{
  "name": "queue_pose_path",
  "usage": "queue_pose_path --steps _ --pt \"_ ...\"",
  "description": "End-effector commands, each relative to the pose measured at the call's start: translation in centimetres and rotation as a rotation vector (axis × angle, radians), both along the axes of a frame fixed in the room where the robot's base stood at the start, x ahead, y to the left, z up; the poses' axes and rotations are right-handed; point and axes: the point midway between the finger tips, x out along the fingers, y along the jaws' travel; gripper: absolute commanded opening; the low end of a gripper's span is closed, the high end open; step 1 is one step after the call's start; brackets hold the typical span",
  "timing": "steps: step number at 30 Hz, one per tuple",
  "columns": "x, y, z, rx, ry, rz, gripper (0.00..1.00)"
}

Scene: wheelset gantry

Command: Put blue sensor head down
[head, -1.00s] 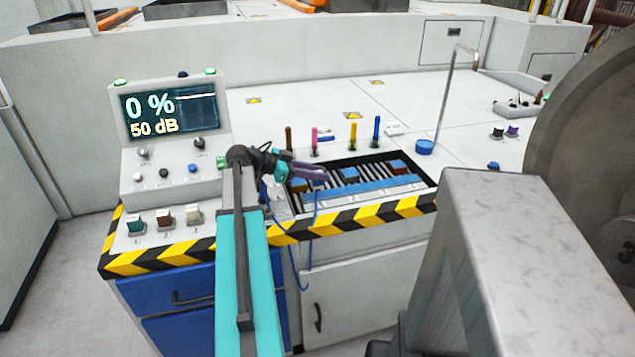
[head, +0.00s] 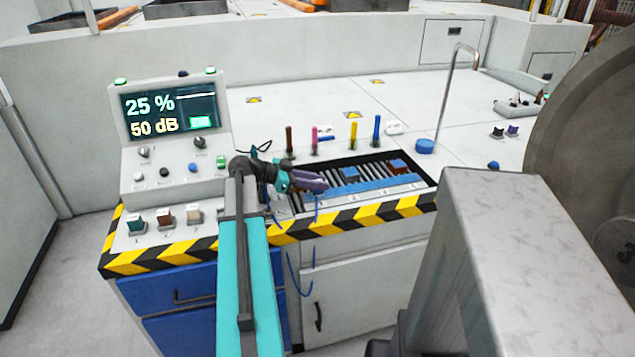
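My gripper (head: 312,181), with purple fingers, is low over the left end of the recessed rack (head: 425,186) in the desk. Its fingers hide that end of the rack, so I cannot see whether a blue sensor head is between them or under them. Two blue-topped blocks, one near the middle (head: 350,173) and one farther right (head: 397,165), sit in the rack. A thin blue cable (head: 293,268) hangs over the desk's front edge below my gripper.
A console screen (head: 170,110) reads 25 % and 50 dB, with a green box. Several coloured pens (head: 354,133) stand behind the rack. A grey block (head: 530,240) fills the right foreground.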

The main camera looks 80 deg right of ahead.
Motion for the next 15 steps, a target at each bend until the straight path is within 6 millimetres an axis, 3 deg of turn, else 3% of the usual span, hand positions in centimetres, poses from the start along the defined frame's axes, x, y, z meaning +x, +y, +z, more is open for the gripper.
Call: queue_pose_path --steps 1,3,15 --pt "-0.01 0.01 0.01 0.0 0.0 0.0 0.32" --pt "-0.01 0.01 0.01 0.0 0.0 0.0 0.42" --pt "-0.01 0.0 0.16 0.0 0.0 0.0 0.42"
